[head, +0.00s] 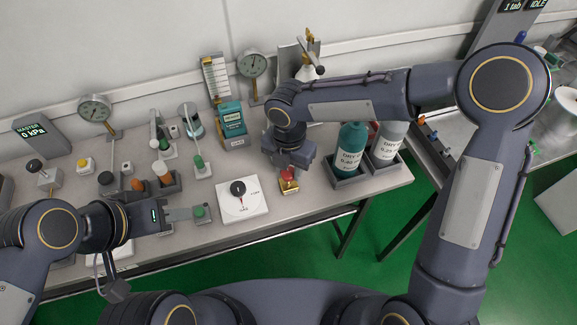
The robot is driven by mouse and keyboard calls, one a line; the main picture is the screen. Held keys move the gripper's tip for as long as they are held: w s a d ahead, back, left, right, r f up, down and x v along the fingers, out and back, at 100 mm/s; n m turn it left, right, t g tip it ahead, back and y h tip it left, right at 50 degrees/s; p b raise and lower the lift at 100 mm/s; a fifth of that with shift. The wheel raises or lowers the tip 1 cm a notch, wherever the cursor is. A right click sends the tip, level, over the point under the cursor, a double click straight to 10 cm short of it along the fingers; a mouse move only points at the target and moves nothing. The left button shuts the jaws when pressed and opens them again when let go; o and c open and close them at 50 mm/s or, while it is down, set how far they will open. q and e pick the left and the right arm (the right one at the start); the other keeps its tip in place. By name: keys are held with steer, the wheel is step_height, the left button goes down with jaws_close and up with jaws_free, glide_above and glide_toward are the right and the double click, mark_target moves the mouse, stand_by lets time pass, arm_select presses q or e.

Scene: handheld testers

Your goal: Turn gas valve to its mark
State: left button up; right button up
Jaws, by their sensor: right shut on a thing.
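A small brass-coloured valve with a red handle (289,176) stands on the grey bench, right of the white plate. My right gripper (291,166) points down from above and is shut on the red handle. Its fingers hide part of the handle, and I cannot make out the mark or how far the handle is turned.
A white plate (257,205) with a black knob lies between my grippers. A green bottle (350,146) and a grey bottle (388,141) stand in dark holders to the right. Gauges (252,65) (95,108) and a teal tester (232,119) stand at the back. Small fittings crowd the left.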

steer(key=shift+m, duration=0.3)
steer(key=m, duration=0.2)
steer(key=shift+m, duration=0.4)
steer(key=m+b, duration=0.1)
steer(key=m, duration=0.3)
steer(key=m+b, duration=0.1)
steer(key=m, duration=0.6)
steer(key=shift+m, duration=0.3)
steer(key=m+b, duration=0.1)
steer(key=m, duration=1.1)
steer(key=shift+m, duration=0.4)
